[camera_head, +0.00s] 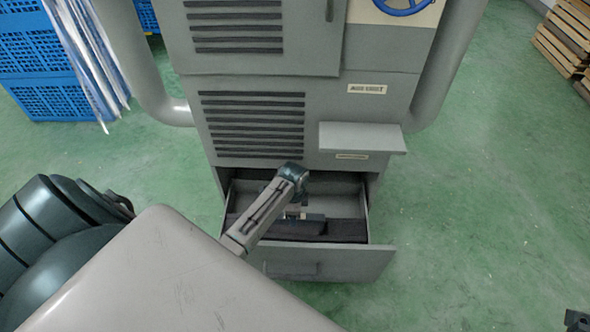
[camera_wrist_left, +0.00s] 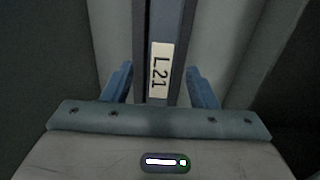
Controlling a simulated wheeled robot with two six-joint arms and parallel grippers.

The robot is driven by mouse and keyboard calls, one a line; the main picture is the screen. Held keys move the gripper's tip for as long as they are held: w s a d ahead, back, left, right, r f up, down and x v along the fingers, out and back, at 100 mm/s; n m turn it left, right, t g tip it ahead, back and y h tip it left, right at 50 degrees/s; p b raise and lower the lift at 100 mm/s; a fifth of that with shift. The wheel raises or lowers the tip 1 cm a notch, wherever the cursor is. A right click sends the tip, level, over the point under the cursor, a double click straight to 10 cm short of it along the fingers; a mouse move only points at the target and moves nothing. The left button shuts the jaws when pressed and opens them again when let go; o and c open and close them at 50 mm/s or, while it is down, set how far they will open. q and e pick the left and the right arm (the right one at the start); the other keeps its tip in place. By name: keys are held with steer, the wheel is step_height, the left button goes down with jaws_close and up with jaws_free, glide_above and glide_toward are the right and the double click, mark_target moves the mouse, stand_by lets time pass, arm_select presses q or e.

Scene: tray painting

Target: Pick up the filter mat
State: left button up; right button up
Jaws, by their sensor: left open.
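A dark mat (camera_head: 345,231), seemingly the filter mat, lies in the open bottom drawer (camera_head: 340,262) of the grey cabinet. My left gripper (camera_head: 303,215) is down in the drawer near the mat's middle, partly hidden by my arm. In the left wrist view, the left gripper (camera_wrist_left: 160,86) is open. Its two blue fingers stand either side of a dark strip with a white L21 label (camera_wrist_left: 161,70), with gaps on both sides. I cannot tell whether this strip is the mat's edge. A small dark piece at the head view's lower right corner may be my right gripper (camera_head: 577,321).
The grey cabinet (camera_head: 255,125) rises above the drawer, with a shelf (camera_head: 360,137) jutting out on the right. Thick pipes flank it. Blue crates (camera_head: 40,98) stand at left, wooden pallets (camera_head: 566,35) at far right. The green floor is clear at right.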

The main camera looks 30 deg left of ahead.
arm_select(q)
step_height(320, 180, down, 7)
steer(key=b, duration=0.3)
steer(key=shift+r, duration=0.15)
steer(key=shift+a+r, duration=0.1)
steer(key=c, duration=0.9)
